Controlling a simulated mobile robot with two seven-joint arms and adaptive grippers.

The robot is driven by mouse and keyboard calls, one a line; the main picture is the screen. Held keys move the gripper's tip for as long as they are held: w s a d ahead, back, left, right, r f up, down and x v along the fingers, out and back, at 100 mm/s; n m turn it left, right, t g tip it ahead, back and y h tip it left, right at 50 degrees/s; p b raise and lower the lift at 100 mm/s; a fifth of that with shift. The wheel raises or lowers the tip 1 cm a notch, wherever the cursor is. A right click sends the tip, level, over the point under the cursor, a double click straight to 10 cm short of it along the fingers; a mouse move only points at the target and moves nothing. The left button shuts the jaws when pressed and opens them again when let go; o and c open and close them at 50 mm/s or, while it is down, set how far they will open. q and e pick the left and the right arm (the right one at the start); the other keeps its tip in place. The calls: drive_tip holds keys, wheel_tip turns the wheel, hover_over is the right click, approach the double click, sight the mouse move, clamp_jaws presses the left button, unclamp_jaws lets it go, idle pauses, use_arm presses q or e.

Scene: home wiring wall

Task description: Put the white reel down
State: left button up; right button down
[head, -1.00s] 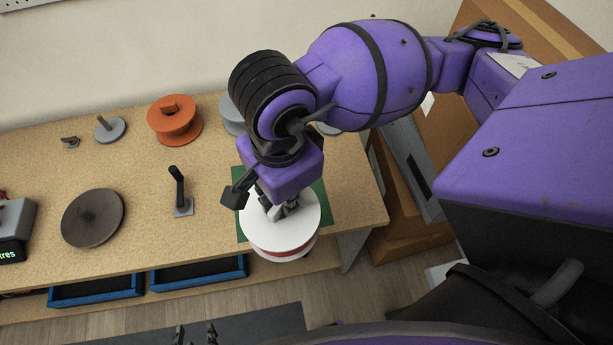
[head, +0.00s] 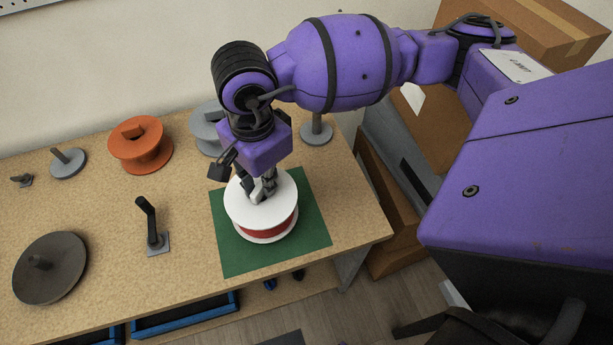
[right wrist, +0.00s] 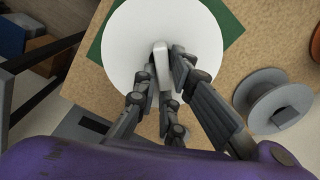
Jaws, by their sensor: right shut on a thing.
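The white reel (head: 240,212) has white flanges and red winding between them. In the head view it is upright over the green mat (head: 305,235) on the workbench; I cannot tell whether it touches the mat. My right gripper (head: 262,190) is above it, shut on the pale grip at its top centre. In the right wrist view the fingers (right wrist: 162,85) close around this grip, and the white flange (right wrist: 205,45) fills the upper middle. The reel's far side is partly hidden by the gripper. My left gripper is not in view.
An orange reel (head: 140,150), a grey reel (head: 205,130) and a grey spindle (head: 317,130) stand along the back. A black post (head: 150,225) and a dark turntable (head: 50,265) are to the left. Cardboard boxes (head: 385,220) stand right of the bench. The mat's front is clear.

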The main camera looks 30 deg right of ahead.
drive_tip(key=shift+w+d+f, duration=0.1)
drive_tip(key=shift+w+f, duration=0.1)
drive_tip(key=shift+f, duration=0.75)
drive_tip(key=shift+w+f, duration=0.2)
drive_tip(key=shift+f, duration=0.7)
drive_tip(key=shift+f, duration=0.1)
drive_tip(key=shift+f, duration=0.15)
drive_tip(key=c, duration=1.8)
unclamp_jaws()
drive_tip(key=shift+c, duration=0.2)
wheel_tip(320, 180, up, 12)
drive_tip(key=shift+s+r, duration=0.15)
drive_tip(key=shift+r, duration=0.1)
